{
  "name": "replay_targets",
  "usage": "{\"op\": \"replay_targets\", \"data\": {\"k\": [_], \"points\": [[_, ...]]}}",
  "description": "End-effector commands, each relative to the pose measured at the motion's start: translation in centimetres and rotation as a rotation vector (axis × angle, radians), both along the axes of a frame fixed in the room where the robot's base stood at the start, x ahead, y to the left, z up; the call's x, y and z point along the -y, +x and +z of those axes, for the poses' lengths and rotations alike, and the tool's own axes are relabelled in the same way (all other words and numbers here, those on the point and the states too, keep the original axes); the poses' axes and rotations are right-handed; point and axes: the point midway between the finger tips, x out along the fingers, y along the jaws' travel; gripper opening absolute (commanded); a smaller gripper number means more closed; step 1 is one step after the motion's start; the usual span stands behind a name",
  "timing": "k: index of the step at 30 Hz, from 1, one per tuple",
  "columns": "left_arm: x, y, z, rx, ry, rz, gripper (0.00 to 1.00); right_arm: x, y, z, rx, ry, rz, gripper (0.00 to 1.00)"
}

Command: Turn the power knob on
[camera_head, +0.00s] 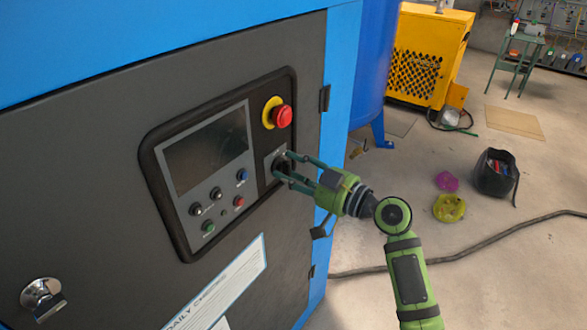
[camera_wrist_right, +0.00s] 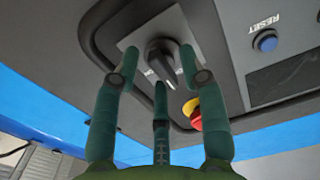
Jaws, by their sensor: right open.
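The power knob (camera_wrist_right: 161,58) is a black rotary knob on a grey plate, seen close up in the right wrist view. In the head view the knob (camera_head: 279,165) is partly hidden behind my right gripper's fingers, at the right side of the control panel (camera_head: 158,160), below the red emergency button. My right gripper (camera_head: 284,168) is open, its fingers reaching to the panel around the knob. In the right wrist view the fingers of the gripper (camera_wrist_right: 158,68) stand on either side of the knob and below it; whether they touch it I cannot tell. My left gripper is not in view.
A red emergency button (camera_head: 282,116) sits just above the knob. A dark screen (camera_head: 208,150) and several small buttons lie to the left. A door handle (camera_head: 42,296) is at lower left. A yellow machine (camera_head: 430,55) and a black bag (camera_head: 495,173) stand behind on open floor.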

Motion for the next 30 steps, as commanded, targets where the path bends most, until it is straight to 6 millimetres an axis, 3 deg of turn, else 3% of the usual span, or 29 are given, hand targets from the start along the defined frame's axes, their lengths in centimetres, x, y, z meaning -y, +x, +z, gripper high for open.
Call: {"op": "replay_targets", "data": {"k": [1,3,4,17,30], "points": [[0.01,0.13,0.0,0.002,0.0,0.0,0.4,0.0,-0.01,0.0,0.0,0.0,0.0,0.34],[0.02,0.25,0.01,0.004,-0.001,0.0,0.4,0.02,-0.01,0.0,0.0,0.0,0.0,0.07],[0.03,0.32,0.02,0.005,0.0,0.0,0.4,0.02,0.0,0.0,0.0,0.0,-0.001,0.0],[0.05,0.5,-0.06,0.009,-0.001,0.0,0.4,0.1,0.04,-0.03,-0.037,0.027,-0.003,0.0],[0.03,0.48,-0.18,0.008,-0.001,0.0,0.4,0.12,0.03,-0.11,-0.302,0.221,-0.004,0.0]]}}
